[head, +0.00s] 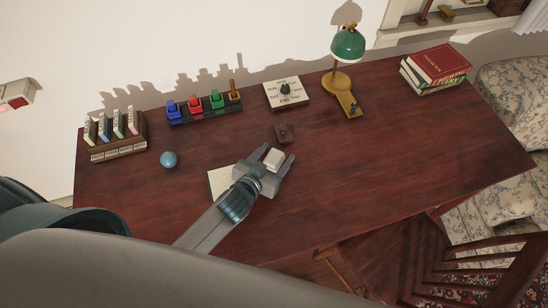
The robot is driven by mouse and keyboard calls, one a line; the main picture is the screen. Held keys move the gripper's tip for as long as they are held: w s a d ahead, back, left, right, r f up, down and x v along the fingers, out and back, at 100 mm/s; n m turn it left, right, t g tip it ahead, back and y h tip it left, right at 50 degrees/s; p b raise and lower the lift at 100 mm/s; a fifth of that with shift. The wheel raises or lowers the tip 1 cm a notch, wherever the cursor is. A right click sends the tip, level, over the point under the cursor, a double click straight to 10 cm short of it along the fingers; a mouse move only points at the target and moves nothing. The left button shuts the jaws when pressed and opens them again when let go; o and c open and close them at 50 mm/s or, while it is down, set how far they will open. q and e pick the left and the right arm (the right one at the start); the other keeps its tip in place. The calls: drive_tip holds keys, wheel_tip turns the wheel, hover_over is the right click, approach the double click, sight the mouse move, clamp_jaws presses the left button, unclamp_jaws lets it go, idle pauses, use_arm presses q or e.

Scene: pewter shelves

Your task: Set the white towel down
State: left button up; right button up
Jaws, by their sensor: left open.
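A small white block-like thing (273,159) lies between the fingers of my left gripper (277,153), over the dark red wooden desk (390,150). It is the white thing closest to the towel in the task, but I cannot tell whether it is cloth. The fingers of my left gripper are apart, one on each side of it. I cannot tell whether it touches the desk or the fingers. My left arm reaches in from below. My right gripper is not in view.
A pale paper pad (220,183) lies partly under my left gripper. A blue ball (168,159), a small brown block (284,133), a day dial (286,93), a green lamp (347,45) and stacked books (438,65) stand around. The desk's right half is mostly clear.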

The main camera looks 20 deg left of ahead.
sight(275, 155)
use_arm(q)
drive_tip(key=shift+c, duration=0.6)
drive_tip(key=c, duration=1.1)
drive_tip(key=shift+r, duration=0.8)
wheel_tip(275, 155, up, 2)
drive_tip(key=shift+r+b, duration=0.25)
drive_tip(key=shift+b, duration=0.15)
drive_tip(key=s+d+r+b, duration=0.2)
drive_tip(key=d+r, duration=0.5)
drive_tip(key=d, duration=0.4)
drive_tip(key=shift+s+d, duration=0.15)
drive_tip(key=shift+s, duration=0.3)
